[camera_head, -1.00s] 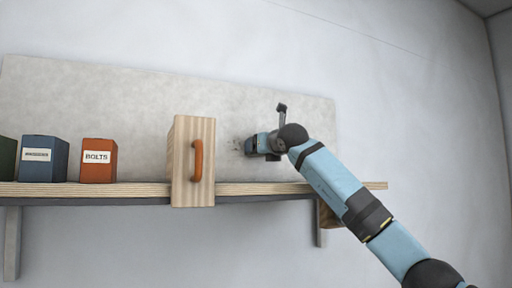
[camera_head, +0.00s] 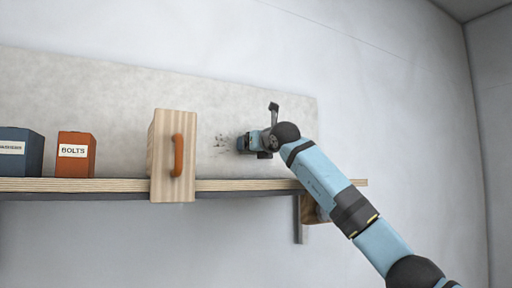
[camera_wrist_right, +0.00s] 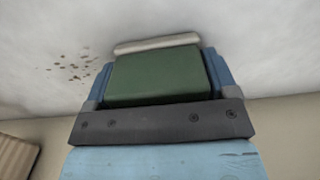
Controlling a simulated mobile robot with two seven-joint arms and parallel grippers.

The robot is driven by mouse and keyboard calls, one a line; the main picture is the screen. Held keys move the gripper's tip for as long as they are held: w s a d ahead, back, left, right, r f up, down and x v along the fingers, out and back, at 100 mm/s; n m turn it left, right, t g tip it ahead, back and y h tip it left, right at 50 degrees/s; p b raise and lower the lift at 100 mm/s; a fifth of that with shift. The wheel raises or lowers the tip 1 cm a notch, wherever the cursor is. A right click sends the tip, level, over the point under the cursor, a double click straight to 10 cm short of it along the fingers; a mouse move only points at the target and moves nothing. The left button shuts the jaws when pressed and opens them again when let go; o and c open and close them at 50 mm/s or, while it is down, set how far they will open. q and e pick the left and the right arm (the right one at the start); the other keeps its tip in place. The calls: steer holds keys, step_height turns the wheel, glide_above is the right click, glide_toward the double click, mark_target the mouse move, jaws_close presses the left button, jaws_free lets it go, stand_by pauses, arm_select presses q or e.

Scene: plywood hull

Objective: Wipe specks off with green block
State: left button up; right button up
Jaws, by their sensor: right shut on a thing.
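The green block (camera_wrist_right: 158,76) is held between the fingers of my right gripper (camera_wrist_right: 158,80) in the right wrist view, with a pale pad or strip along its far edge close to the grey panel. In the head view my right gripper (camera_head: 247,144) is in front of the panel (camera_head: 230,105), and the block is hidden there. The dark specks (camera_head: 221,142) lie on the panel just left of the gripper. They also show at the left in the wrist view (camera_wrist_right: 75,68). I cannot tell whether the pad touches the panel. My left gripper is not in view.
A wooden shelf (camera_head: 235,186) runs below the panel. A wooden box with an orange handle (camera_head: 172,150) stands left of the specks and juts past the shelf's front edge. An orange bolts box (camera_head: 75,154) and a blue box (camera_head: 20,152) stand farther left.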

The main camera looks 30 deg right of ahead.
mark_target(208, 141)
steer(key=shift+a+b, duration=0.35)
steer(key=shift+a, duration=1.2)
steer(key=shift+s+a+r+b, duration=0.15)
steer(key=shift+a+b, duration=0.35)
steer(key=shift+a, duration=1.2)
steer(key=shift+s+a+f+b, duration=0.15)
steer(key=shift+a+b, duration=0.35)
steer(key=shift+a, duration=1.15)
steer(key=shift+w+a+r+b, duration=0.15)
steer(key=shift+a+b, duration=0.15)
steer(key=shift+a, duration=1.75)
arm_select(q)
steer(key=shift+s+f, duration=0.1)
steer(key=shift+f, duration=0.7)
arm_select(e)
steer(key=shift+d, duration=0.1)
steer(key=shift+d, duration=0.1)
